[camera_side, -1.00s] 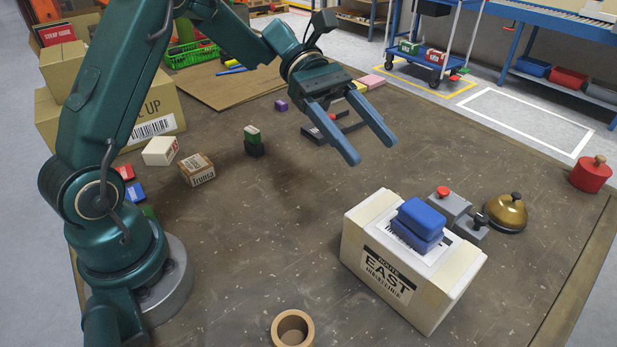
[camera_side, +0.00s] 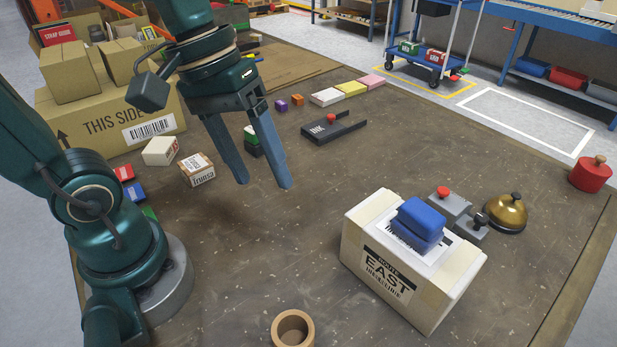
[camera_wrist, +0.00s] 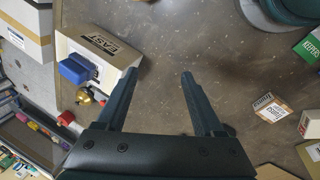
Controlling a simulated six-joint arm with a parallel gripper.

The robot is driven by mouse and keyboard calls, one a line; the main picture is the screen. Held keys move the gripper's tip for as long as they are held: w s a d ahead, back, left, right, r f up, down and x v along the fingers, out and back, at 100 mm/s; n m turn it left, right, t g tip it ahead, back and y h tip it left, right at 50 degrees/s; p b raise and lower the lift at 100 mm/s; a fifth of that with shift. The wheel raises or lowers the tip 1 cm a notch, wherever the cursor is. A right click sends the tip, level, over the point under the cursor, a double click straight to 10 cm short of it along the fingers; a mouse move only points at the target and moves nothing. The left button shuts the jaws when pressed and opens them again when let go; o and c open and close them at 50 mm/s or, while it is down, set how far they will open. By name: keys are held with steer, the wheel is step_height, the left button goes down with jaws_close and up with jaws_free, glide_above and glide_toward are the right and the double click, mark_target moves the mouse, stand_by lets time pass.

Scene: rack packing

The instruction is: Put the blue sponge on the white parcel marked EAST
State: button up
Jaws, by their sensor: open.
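The blue sponge (camera_side: 420,222) lies on top of the white parcel marked EAST (camera_side: 362,248), over its white label sheet. In the wrist view the sponge (camera_wrist: 76,69) shows on the parcel (camera_wrist: 110,58) at the upper left. My gripper (camera_side: 264,186) is open and empty, above the table to the left of the parcel and well apart from it. Its fingers (camera_wrist: 158,78) point down, with bare table between them in the wrist view.
A grey box with a red button (camera_side: 446,204) and a brass bell (camera_side: 505,212) stand close behind the parcel. A brown ring-shaped cup (camera_side: 292,329) is at the front edge. Small boxes (camera_side: 197,169) and a large carton (camera_side: 110,118) are at left. The middle table is clear.

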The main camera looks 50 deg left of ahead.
steer(key=shift+s+a+f+m+t+y, duration=0.1)
steer(key=shift+s+a+m+t+y, duration=0.3)
steer(key=shift+a+m+t, duration=0.35)
steer(key=shift+s+a+f+m+t+y, duration=0.1)
steer(key=shift+s+a+m+t+y, duration=0.35)
steer(key=shift+m, duration=0.45)
steer(key=shift+s+a+f+m+t+y, duration=0.1)
steer(key=shift+s+a+m+t+y, duration=0.1)
steer(key=shift+a+m+t+y, duration=0.5)
